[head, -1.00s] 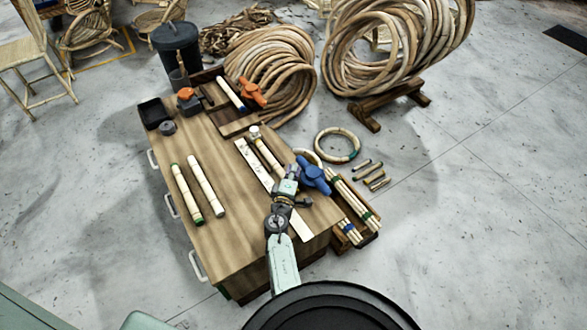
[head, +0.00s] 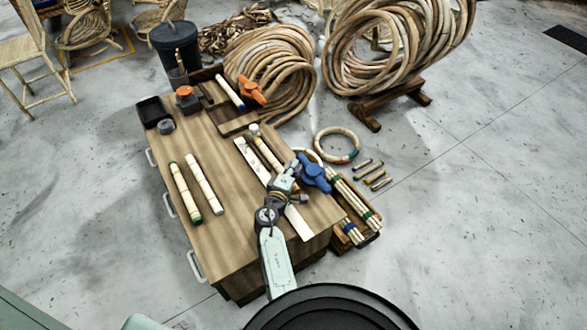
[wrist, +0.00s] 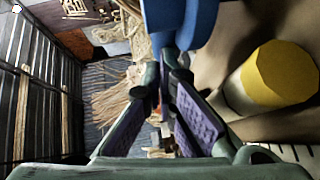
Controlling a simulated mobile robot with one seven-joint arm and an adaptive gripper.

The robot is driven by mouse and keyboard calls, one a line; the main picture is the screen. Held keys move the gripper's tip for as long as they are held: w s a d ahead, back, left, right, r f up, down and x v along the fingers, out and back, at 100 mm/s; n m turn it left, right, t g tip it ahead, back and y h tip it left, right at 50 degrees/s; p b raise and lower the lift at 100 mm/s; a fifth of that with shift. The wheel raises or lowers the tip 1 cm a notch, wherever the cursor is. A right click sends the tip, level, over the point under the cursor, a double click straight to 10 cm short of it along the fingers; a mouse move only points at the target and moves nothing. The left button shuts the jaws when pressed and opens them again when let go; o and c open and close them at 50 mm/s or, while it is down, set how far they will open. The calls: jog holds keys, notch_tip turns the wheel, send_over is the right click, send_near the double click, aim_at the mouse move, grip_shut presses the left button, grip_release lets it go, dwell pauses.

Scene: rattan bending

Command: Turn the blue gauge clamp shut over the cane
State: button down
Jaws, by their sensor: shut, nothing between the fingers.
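The blue gauge clamp (head: 314,173) sits at the right edge of the workbench, with its lobed handle raised. Its blue part fills the top middle of the wrist view (wrist: 182,18). The cane (head: 264,150) lies along the bench, running toward the clamp; its near end is hidden by my arm. My gripper (head: 298,180) is just left of the clamp. In the wrist view its purple-padded fingers (wrist: 167,70) are shut and empty, with the tips close to the blue part; I cannot tell whether they touch. A yellow-banded round piece (wrist: 275,78) is right of the fingers.
A white ruler (head: 252,160) lies beside the cane. Two cane pieces (head: 180,188) lie on the bench's left side. An orange clamp (head: 252,90) stands at the back. A crate of canes (head: 350,236) adjoins the bench's right side. The front-left bench top is clear.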

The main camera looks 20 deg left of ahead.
aim_at(303, 157)
jog(key=shift+w+f+m+h+b, duration=0.1)
jog(key=shift+w+m+h+b, duration=0.05)
jog(key=shift+m+h+b, duration=0.2)
jog(key=h+b, duration=0.1)
jog(key=w+m+h+b, duration=0.1)
jog(key=b, duration=0.1)
jog(key=shift+a+f, duration=0.1)
jog(key=shift+f, duration=0.1)
jog(key=m+h+b, duration=0.1)
jog(key=w+m+h+b, duration=0.1)
jog(key=b, duration=0.1)
jog(key=m+g+h+b, duration=0.1)
jog(key=shift+w+f+h+b, duration=0.15)
jog(key=shift+w+h+b, duration=0.1)
jog(key=shift+h+b, duration=0.15)
jog(key=m+h+b, duration=0.1)
jog(key=w+m+g+h+b, duration=0.1)
jog(key=d+m+g+h+b, duration=0.1)
jog(key=b, duration=0.1)
jog(key=shift+w+r+h, duration=0.25)
jog(key=shift+w+r, duration=0.05)
jog(key=shift+d+g+h+b, duration=0.2)
jog(key=shift+g+h+b, duration=0.1)
jog(key=shift+w+d, duration=0.15)
jog(key=shift+w, duration=0.05)
jog(key=shift+w+d+r+b, duration=0.1)
jog(key=shift+w+r+b, duration=0.05)
jog(key=shift+b, duration=0.15)
